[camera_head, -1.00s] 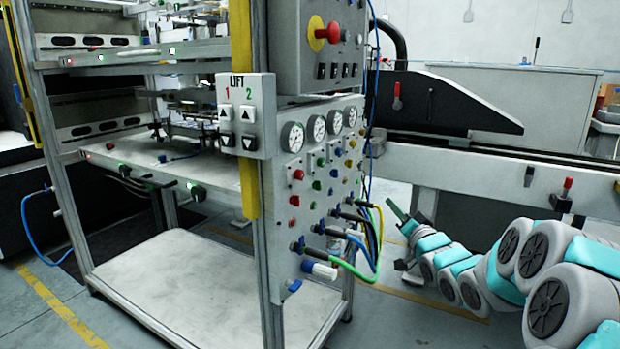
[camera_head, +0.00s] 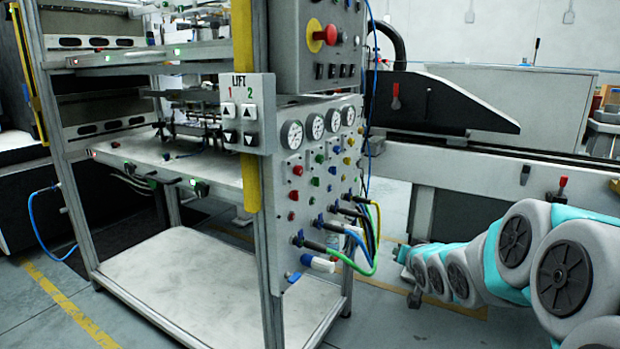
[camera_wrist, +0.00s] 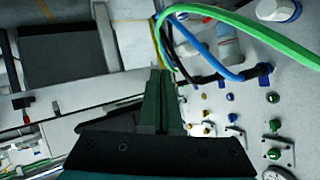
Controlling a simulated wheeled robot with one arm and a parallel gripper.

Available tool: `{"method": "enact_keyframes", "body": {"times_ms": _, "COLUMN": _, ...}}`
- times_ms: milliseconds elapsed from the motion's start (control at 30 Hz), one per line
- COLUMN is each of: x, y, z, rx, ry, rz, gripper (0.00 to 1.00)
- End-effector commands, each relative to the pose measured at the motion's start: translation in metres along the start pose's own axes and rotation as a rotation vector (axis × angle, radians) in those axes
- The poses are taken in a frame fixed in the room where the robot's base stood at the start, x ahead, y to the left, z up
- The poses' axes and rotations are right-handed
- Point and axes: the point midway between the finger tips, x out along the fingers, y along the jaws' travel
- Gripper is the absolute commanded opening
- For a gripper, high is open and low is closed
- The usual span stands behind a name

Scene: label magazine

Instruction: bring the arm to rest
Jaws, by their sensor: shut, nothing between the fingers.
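My gripper (camera_wrist: 160,100) shows in the wrist view as two dark green fingers pressed together, shut with nothing between them. In the wrist view the fingers point toward a green hose (camera_wrist: 245,28) and a blue hose (camera_wrist: 205,57) on the valve panel (camera_wrist: 235,100). The fingers look close to these hoses, but I cannot tell the exact gap.
The label magazine frame (camera_head: 262,215) with its lift switch box (camera_head: 248,112) and gauge panel (camera_head: 335,165) stands left of my arm. Hoses (camera_head: 352,262) loop out toward the arm. A long machine (camera_head: 450,165) runs behind. Some floor (camera_head: 385,310) is free between.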

Motion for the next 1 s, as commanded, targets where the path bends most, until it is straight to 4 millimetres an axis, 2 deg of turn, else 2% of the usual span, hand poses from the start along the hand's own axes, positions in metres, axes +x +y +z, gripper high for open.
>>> {"method": "enact_keyframes", "body": {"times_ms": 267, "x": -0.103, "y": 0.021, "z": 0.104, "rx": -0.134, "ry": -0.403, "rz": 0.218, "gripper": 0.0}}
{"method": "enact_keyframes", "body": {"times_ms": 367, "x": -0.151, "y": 0.026, "z": 0.145, "rx": -0.171, "ry": -0.564, "rz": 0.266, "gripper": 0.0}}
{"method": "enact_keyframes", "body": {"times_ms": 600, "x": -0.279, "y": 0.023, "z": 0.236, "rx": -0.235, "ry": -0.96, "rz": 0.292, "gripper": 0.0}}
{"method": "enact_keyframes", "body": {"times_ms": 700, "x": -0.323, "y": 0.019, "z": 0.262, "rx": -0.25, "ry": -1.084, "rz": 0.277, "gripper": 0.0}}
{"method": "enact_keyframes", "body": {"times_ms": 800, "x": -0.352, "y": 0.015, "z": 0.279, "rx": -0.258, "ry": -1.172, "rz": 0.258, "gripper": 0.0}}
{"method": "enact_keyframes", "body": {"times_ms": 900, "x": -0.368, "y": 0.013, "z": 0.287, "rx": -0.261, "ry": -1.218, "rz": 0.246, "gripper": 0.0}}
{"method": "enact_keyframes", "body": {"times_ms": 1000, "x": -0.373, "y": 0.012, "z": 0.289, "rx": -0.263, "ry": -1.232, "rz": 0.242, "gripper": 0.0}}
